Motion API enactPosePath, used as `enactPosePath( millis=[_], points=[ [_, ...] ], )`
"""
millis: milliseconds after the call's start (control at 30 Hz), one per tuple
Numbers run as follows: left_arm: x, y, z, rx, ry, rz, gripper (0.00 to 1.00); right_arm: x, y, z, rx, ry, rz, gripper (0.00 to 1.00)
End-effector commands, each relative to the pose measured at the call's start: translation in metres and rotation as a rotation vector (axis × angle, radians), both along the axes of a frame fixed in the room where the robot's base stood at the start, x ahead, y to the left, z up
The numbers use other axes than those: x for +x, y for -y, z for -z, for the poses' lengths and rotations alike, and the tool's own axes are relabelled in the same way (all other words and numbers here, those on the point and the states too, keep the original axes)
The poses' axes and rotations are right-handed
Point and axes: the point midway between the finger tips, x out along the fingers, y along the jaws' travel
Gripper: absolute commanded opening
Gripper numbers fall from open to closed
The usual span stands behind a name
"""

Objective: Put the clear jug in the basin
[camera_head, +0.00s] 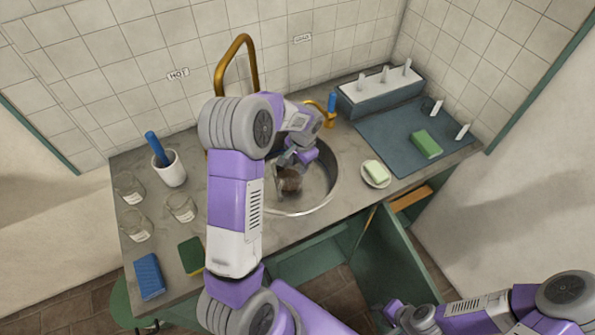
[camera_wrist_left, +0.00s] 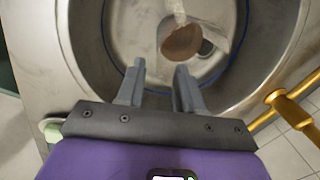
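The round metal basin (camera_head: 334,185) is sunk into the counter. Inside it is a clear vessel with a brown patch (camera_head: 289,180), which looks like the clear jug. In the left wrist view the brown patch (camera_wrist_left: 182,43) lies beyond my fingertips, near the drain, with faint see-through walls around it; whether it is upright I cannot tell. My left gripper (camera_head: 288,160) points down into the basin. In the left wrist view its fingers (camera_wrist_left: 160,70) are apart with nothing between them. My right gripper (camera_head: 395,310) is low at the right, its fingers unclear.
Several clear glass vessels (camera_head: 180,208) stand on the left counter beside a white cup (camera_head: 170,170) with a blue handle. A brass tap (camera_head: 252,60) rises behind the basin. A soap dish (camera_head: 376,175) sits right of it. An open cabinet door (camera_head: 395,262) is below.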

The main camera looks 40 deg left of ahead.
Motion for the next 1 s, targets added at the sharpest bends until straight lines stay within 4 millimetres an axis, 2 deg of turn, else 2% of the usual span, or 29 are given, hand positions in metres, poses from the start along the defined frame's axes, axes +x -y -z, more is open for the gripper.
enactPosePath(
  millis=[33, 100, 300, 867, 1000],
  points=[
    [0.001, 0.001, -0.012, 0.0, 0.004, 0.0, 0.36, 0.0, 0.0, -0.002, 0.0, 0.0, 0.0, 0.38],
    [0.001, 0.002, -0.024, 0.0, 0.004, 0.0, 0.36, 0.0, 0.0, -0.004, 0.0, 0.0, 0.0, 0.38],
    [0.0, 0.004, -0.042, 0.0, 0.001, 0.001, 0.36, 0.0, 0.0, -0.005, 0.0, 0.0, 0.0, 0.38],
    [0.0, 0.005, -0.043, 0.0, 0.0, 0.0, 0.36, 0.0, 0.0, -0.005, 0.0, 0.0, 0.0, 0.38],
    [0.0, 0.004, -0.05, 0.0, 0.0, 0.0, 0.36, 0.0, 0.0, -0.012, 0.0, 0.0, 0.0, 0.38]
  ],
)
